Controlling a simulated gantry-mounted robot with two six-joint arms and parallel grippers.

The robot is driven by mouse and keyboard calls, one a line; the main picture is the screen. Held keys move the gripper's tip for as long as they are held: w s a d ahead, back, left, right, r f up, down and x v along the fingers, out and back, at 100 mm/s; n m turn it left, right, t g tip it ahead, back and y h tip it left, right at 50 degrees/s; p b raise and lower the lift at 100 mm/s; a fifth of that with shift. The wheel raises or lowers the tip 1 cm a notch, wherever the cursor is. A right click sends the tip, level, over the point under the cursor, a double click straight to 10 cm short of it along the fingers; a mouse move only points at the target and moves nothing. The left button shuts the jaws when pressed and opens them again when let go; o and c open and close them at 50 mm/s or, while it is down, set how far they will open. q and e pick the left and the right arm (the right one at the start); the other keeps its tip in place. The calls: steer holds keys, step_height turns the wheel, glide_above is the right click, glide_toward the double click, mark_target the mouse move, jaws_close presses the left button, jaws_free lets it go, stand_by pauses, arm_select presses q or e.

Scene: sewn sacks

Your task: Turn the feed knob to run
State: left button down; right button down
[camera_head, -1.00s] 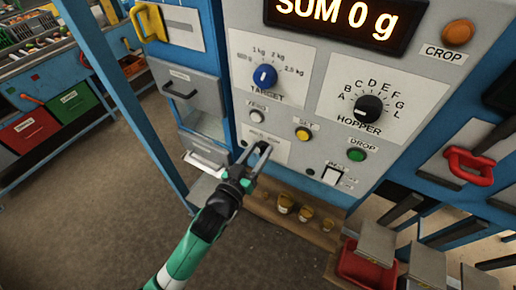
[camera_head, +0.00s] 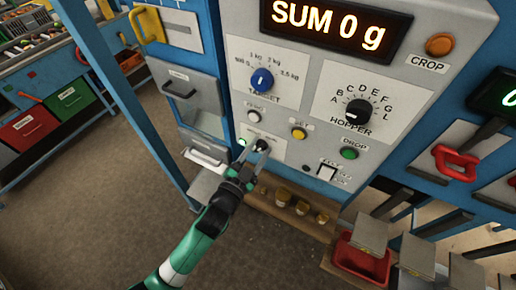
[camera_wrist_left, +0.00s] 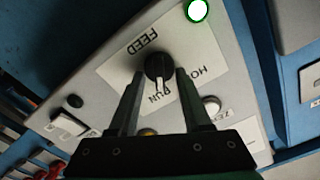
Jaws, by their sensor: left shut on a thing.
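The feed knob (camera_wrist_left: 158,68) is black and round with a white pointer, on a pale plate labelled FEED in the left wrist view. Its pointer is directed at the RUN label, away from the HOLD label. My left gripper (camera_wrist_left: 156,82) has a finger on each side of the knob and is shut on it. In the head view my left gripper (camera_head: 252,158) is at the lower left of the grey panel, and its fingers partly hide the knob. A green lamp (camera_wrist_left: 197,10) beside the feed plate is lit. My right gripper is not in view.
The panel also carries a blue target knob (camera_head: 262,80), a black hopper knob (camera_head: 359,112), a yellow button (camera_head: 299,133) and a green drop button (camera_head: 349,153). The display (camera_head: 332,25) reads SUM 0 g. Several brass weights (camera_head: 302,208) stand on a wooden ledge below.

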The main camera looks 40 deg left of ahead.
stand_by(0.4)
arm_select(q)
steer(key=shift+c, duration=1.8)
jaws_free()
steer(key=b+v, duration=0.1)
steer(key=v, duration=1)
steer(key=shift+s+d+b, duration=0.15)
steer(key=shift+s+b, duration=0.15)
steer(key=shift+b, duration=0.05)
steer(key=shift+r, duration=0.1)
